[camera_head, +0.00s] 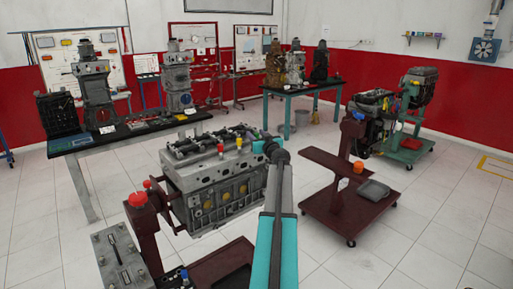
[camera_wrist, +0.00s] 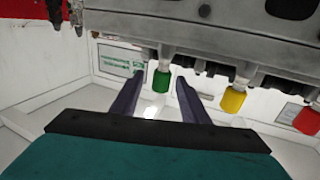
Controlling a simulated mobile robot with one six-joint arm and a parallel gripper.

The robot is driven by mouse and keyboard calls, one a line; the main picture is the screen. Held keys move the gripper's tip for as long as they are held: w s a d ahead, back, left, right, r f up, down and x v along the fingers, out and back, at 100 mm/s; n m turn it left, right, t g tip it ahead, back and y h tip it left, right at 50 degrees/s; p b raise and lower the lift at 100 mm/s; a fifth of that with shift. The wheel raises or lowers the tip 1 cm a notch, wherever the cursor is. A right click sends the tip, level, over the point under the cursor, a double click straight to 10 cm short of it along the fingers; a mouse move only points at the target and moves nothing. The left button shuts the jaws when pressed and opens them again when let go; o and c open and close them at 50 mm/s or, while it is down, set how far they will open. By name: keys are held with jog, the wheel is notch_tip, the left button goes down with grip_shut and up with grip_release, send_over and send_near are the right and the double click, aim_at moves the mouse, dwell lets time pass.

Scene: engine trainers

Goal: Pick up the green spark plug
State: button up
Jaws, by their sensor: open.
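The green spark plug (camera_wrist: 161,80) sticks out of the engine head in the wrist view. My gripper (camera_wrist: 160,88) is open, with one dark finger on each side of the plug in the picture. I see gaps on both sides; neither finger appears to touch it. How far the tips reach along it is hard to tell. In the head view the green plug (camera_head: 257,147) shows at the right end of the engine's top, just left of my teal wrist. My fingers are hard to make out there.
A yellow plug (camera_wrist: 232,99) and a red plug (camera_wrist: 306,119) stand in the same row. The grey engine block (camera_head: 215,180) sits on a dark red stand (camera_head: 148,235). Another red stand (camera_head: 345,205) is to the right, with open tiled floor around it.

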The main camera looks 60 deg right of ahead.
dwell(0.5)
grip_shut()
jog(key=shift+r, duration=0.1)
jog(key=shift+r+b, duration=0.9)
jog(key=shift+r, duration=0.75)
jog(key=s+a+b, duration=0.2)
jog(key=s, duration=0.5)
jog(key=s+a+r+b, duration=0.1)
jog(key=s+a+b, duration=0.2)
jog(key=s, duration=0.5)
jog(key=shift+a+r, duration=0.25)
jog(key=shift+a, duration=0.1)
